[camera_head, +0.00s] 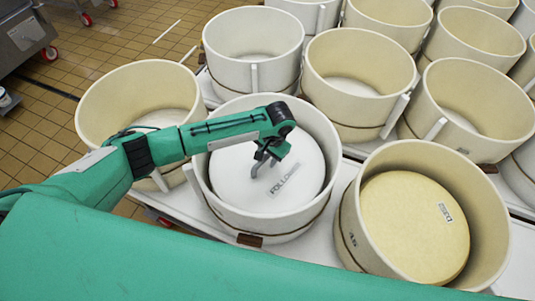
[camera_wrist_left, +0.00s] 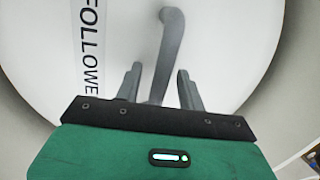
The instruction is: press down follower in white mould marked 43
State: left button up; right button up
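A white mould (camera_head: 203,178) stands at the middle of the head view, with a round white follower (camera_head: 301,172) inside it, below the rim. The follower carries a "FOLLOWER" label (camera_head: 285,180), cut off at the edge in the left wrist view (camera_wrist_left: 92,45). A grey bent handle (camera_wrist_left: 168,50) rises from the follower. My left gripper (camera_head: 264,160) is over the follower inside the mould's opening. In the left wrist view its two fingers (camera_wrist_left: 160,88) are apart, on either side of the handle; gaps show. I cannot read a 43 on this mould. My right gripper is out of view.
A cream mould (camera_head: 490,215) with a yellowish disc (camera_head: 415,225) stands close on the right, with a partly readable number on its wall. Several open, empty-looking moulds stand behind and at left. They stand on pale benches (camera_head: 345,185).

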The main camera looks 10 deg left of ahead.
pick_arm(q)
grip_shut()
dwell(1.5)
jog(key=shift+s+f, duration=0.25)
jog(key=shift+f, duration=0.05)
dwell(1.3)
jog(key=shift+w+r+p, duration=0.1)
jog(key=shift+r+p, duration=0.05)
jog(key=shift+p, duration=0.45)
dwell(0.3)
grip_release()
jog(key=shift+w, duration=0.1)
jog(key=shift+r, duration=0.1)
jog(key=r, duration=0.4)
jog(key=d+r, duration=0.1)
jog(key=r, duration=0.4)
jog(key=d+r+b, duration=0.1)
jog(key=r, duration=0.3)
jog(key=shift+w+d+r, duration=0.2)
jog(key=shift+r, duration=0.1)
